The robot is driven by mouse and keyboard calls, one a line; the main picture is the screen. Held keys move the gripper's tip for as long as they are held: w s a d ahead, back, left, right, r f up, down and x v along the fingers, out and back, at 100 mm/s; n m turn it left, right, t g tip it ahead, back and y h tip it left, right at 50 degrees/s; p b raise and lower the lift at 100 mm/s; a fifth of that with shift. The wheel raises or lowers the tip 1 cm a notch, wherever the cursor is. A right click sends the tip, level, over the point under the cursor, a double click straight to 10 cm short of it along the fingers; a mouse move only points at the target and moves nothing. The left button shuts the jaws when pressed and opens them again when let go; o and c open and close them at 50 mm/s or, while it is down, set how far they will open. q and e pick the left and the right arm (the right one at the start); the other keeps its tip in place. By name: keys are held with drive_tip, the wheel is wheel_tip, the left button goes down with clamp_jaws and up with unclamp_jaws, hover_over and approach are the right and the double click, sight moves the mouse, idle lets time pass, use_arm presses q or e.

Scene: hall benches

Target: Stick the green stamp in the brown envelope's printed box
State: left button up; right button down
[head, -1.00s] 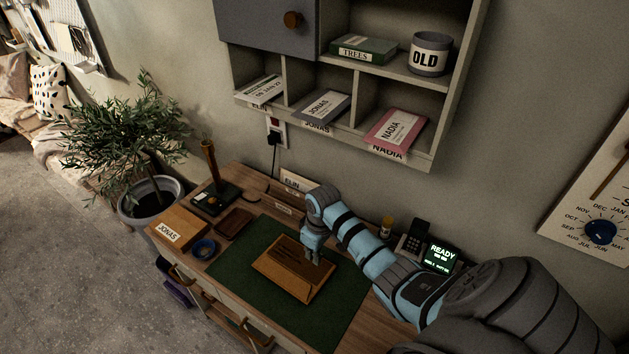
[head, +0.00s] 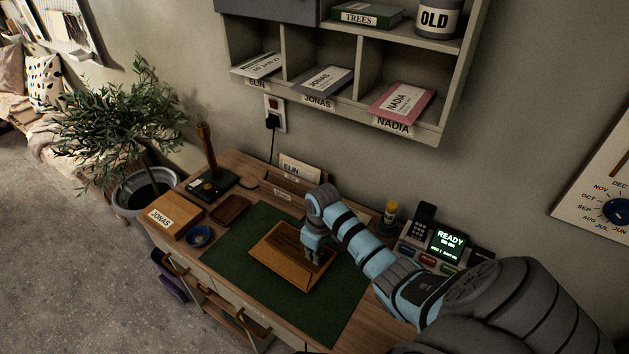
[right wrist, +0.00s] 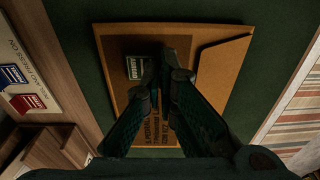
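The brown envelope (head: 275,268) lies on the green desk mat (head: 222,262); it also fills the middle of the right wrist view (right wrist: 225,80). The green stamp (right wrist: 134,68), with a pale border, shows face-on over the envelope's upper left, right beside my left-hand fingertip. I cannot tell whether it touches the paper or the finger. The printed box is not distinct there. My right gripper (right wrist: 165,78) points down at the envelope, fingertips close together; it also shows in the head view (head: 313,256). My left gripper is out of view.
A sheet with a blue stamp (right wrist: 13,75) and a red stamp (right wrist: 27,102) lies left of the mat. A JONAS box (head: 178,220), a blue dish (head: 198,237) and a brown tray (head: 231,209) stand left. A READY display (head: 449,241) and phone stand right.

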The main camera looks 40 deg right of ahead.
drive_tip(key=c, duration=1.7)
unclamp_jaws()
drive_tip(key=shift+r, duration=0.1)
drive_tip(key=r, duration=0.8)
drive_tip(key=s+r, duration=0.1)
drive_tip(key=r, duration=0.2)
drive_tip(key=shift+s+d+r, duration=0.1)
drive_tip(key=shift+d+r, duration=0.05)
drive_tip(key=shift+r, duration=0.25)
